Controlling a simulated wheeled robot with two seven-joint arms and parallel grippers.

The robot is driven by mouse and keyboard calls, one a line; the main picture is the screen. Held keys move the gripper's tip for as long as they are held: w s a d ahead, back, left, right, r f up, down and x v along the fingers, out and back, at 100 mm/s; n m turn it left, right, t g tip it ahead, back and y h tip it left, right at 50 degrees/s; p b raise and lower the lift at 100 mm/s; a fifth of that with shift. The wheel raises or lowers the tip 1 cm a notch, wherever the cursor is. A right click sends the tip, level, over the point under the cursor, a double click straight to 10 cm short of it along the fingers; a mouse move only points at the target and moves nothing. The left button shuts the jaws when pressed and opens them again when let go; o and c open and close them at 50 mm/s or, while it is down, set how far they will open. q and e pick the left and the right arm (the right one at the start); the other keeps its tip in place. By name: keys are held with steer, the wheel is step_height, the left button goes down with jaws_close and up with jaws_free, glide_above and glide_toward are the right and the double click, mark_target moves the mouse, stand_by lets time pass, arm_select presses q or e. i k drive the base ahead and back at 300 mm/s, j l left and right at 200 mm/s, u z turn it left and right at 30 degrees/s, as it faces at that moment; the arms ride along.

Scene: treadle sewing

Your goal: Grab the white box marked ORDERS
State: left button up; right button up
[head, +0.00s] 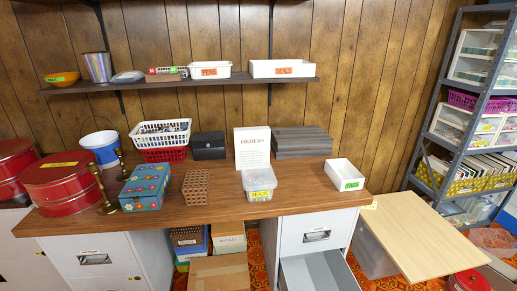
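A small open white box (344,173) sits on the right end of the wooden desk (300,200). It has a green label on its front, too small to read for certain. It looks empty. On the shelf, a white box (262,69) has an orange label that seems to read SEALS, and a white tray (197,71) has one that seems to read PENS. A white upright sign (252,138) with small print stands at the back of the desk. Neither of my grippers shows in the head view.
A clear tub (258,182) with a yellow label stands left of the green-labelled box, with bare desk between. A dark stack (302,140) lies behind. A drawer (318,272) is open below the desk. A pale board (425,240) lies right of the desk.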

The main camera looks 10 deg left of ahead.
mark_target(251, 144)
steer(key=i+j+z, duration=0.3)
steer(key=j, duration=0.2)
steer(key=j+z, duration=0.35)
steer(key=j, duration=0.2)
steer(key=i+j+z, duration=0.1)
steer(key=j+z, duration=0.2)
steer(key=j, duration=0.3)
steer(key=i+j+z, duration=0.15)
steer(key=j, duration=0.15)
steer(key=i+j+z, duration=0.2)
steer(key=j+z, duration=0.15)
steer(key=j, duration=0.25)
steer(key=i, duration=0.05)
